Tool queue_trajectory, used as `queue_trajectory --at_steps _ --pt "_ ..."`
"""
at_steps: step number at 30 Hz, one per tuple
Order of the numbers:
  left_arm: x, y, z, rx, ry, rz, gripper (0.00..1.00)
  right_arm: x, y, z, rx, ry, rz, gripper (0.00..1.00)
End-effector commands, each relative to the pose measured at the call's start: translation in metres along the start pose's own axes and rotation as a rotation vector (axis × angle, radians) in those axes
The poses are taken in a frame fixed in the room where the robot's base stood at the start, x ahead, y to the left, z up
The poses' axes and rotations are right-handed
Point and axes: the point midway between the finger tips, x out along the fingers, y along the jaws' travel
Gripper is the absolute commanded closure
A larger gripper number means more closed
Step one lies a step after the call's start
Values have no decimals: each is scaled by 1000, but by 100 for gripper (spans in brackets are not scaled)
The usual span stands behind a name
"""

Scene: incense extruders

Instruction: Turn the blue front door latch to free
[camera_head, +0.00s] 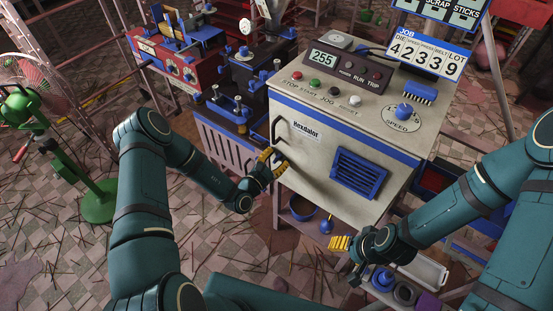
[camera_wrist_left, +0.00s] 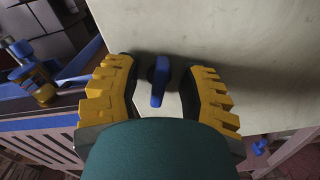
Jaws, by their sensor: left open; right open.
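The blue latch (camera_wrist_left: 159,82) shows in the left wrist view on the pale front door (camera_head: 318,180) of the machine. Its lever lies nearly along the picture's vertical. My left gripper (camera_head: 274,164) is at the left part of that door. Its two yellow-padded fingers are open, one on each side of the latch, with a gap on both sides. In the head view the latch is hidden behind this gripper. My right gripper (camera_head: 342,244) is open below the door's lower right part, apart from the latch.
A black door handle (camera_head: 276,131) stands just above my left gripper. A blue louvred vent (camera_head: 358,173) is to its right. A blue bowl (camera_head: 302,208) sits below the machine. A blue-and-black extruder (camera_head: 240,100) stands close on the left. A green stand (camera_head: 98,202) is further left.

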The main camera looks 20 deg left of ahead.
Motion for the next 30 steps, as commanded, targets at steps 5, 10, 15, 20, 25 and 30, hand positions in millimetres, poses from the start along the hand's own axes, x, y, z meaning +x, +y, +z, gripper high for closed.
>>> queue_trajectory --at_steps 5,10,15,20,25,30 --pt "0 0 0 0 0 0 84 0 0 0 0 0 0 39" --pt "0 0 0 0 0 0 100 0 0 0 0 0 0 39" --pt "0 0 0 -1 0 0 100 0 0 0 0 0 0 39" --pt "0 1 0 -24 1 1 100 -2 -1 0 1 1 0 39" --pt "-1 1 0 -95 2 0 100 -6 -2 -2 1 4 0 39" --pt "-1 2 1 -219 1 2 100 -12 -4 -5 3 10 1 39"
